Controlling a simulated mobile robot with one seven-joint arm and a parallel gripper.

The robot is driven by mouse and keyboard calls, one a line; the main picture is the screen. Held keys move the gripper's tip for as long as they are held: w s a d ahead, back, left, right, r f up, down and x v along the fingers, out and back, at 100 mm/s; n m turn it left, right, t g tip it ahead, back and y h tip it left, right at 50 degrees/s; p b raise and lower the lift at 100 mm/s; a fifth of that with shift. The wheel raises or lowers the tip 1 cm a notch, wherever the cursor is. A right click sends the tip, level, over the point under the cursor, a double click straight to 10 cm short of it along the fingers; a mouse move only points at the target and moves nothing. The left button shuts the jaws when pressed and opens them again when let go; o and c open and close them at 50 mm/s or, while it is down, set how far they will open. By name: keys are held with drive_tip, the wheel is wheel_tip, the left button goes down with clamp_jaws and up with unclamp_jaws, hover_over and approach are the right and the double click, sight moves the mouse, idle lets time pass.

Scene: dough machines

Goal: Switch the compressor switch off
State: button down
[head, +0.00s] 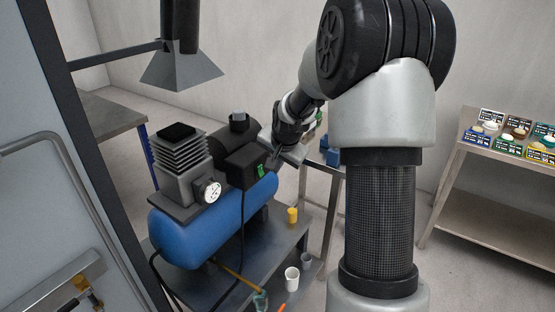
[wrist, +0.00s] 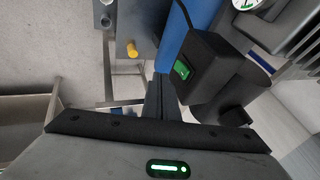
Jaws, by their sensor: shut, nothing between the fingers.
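The compressor has a blue tank (head: 205,232), a grey finned pump head and a black motor. A black switch box (head: 243,165) on its right end carries a small green switch (head: 261,171). The green switch also shows in the wrist view (wrist: 181,70), on the face of the black box (wrist: 205,65). My gripper (head: 276,168) is just to the right of the switch in the head view. In the wrist view my shut, empty fingers (wrist: 163,88) point up just below and left of the switch. I cannot tell whether they touch the box. The switch's position is too small to read.
A round gauge (head: 207,191) sits on the pump's front. The metal table (head: 275,262) under the compressor holds a yellow cylinder (head: 292,215), a white cup (head: 291,278) and small items. A grey hood (head: 180,68) hangs above. A shelf table (head: 500,185) stands right.

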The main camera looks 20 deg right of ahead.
sight(262, 171)
drive_tip(key=w+f, duration=0.1)
drive_tip(key=w+a+f, duration=0.1)
drive_tip(key=w, duration=0.1)
drive_tip(key=w+a+f, duration=0.1)
drive_tip(key=shift+w+f, duration=0.15)
drive_tip(key=shift+f, duration=0.15)
drive_tip(key=shift+w+f+b, duration=0.15)
drive_tip(key=shift+b, duration=0.2)
drive_tip(key=shift+a, duration=0.1)
drive_tip(key=shift+r+p, duration=0.4)
drive_tip(key=shift+r, duration=0.5)
